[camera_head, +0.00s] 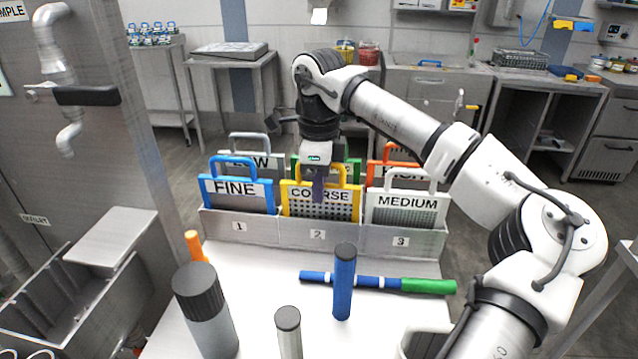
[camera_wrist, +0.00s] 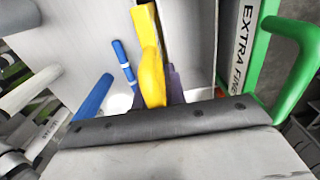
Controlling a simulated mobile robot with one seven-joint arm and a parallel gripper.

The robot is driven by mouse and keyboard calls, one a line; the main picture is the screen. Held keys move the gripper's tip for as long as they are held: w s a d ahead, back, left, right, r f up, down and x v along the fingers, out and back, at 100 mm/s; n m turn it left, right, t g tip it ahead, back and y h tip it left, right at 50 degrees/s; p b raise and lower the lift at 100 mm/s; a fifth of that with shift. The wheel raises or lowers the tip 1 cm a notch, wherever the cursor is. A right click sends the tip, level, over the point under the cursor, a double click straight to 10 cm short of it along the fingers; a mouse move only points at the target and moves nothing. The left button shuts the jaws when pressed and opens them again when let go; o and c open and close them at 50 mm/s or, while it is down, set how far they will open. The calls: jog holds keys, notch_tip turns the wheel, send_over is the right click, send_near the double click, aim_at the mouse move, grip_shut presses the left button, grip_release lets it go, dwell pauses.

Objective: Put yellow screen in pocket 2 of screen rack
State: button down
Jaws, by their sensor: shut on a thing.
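The yellow screen (camera_head: 321,204), labelled COARSE, stands upright at pocket 2 of the screen rack (camera_head: 318,236). Its lower edge is hidden behind the rack's front wall, so I cannot tell how deep it sits. My gripper (camera_head: 318,186) is shut on the top handle of the yellow screen. In the wrist view the yellow handle (camera_wrist: 152,62) runs between my purple fingers. The blue FINE screen (camera_head: 238,193) stands in pocket 1 and the white MEDIUM screen (camera_head: 407,208) in pocket 3.
Behind are a grey screen (camera_head: 250,145), a green screen, labelled EXTRA FINE in the wrist view (camera_wrist: 241,50), and an orange-handled screen (camera_head: 391,160). A sink (camera_head: 60,300) is at left.

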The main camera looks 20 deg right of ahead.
jog(key=shift+f, duration=0.2)
jog(key=c, duration=1.5)
grip_release()
jog(key=shift+o, duration=0.2)
notch_tip(320, 180, up, 12)
jog(key=shift+r+b, duration=0.2)
jog(key=shift+b, duration=0.25)
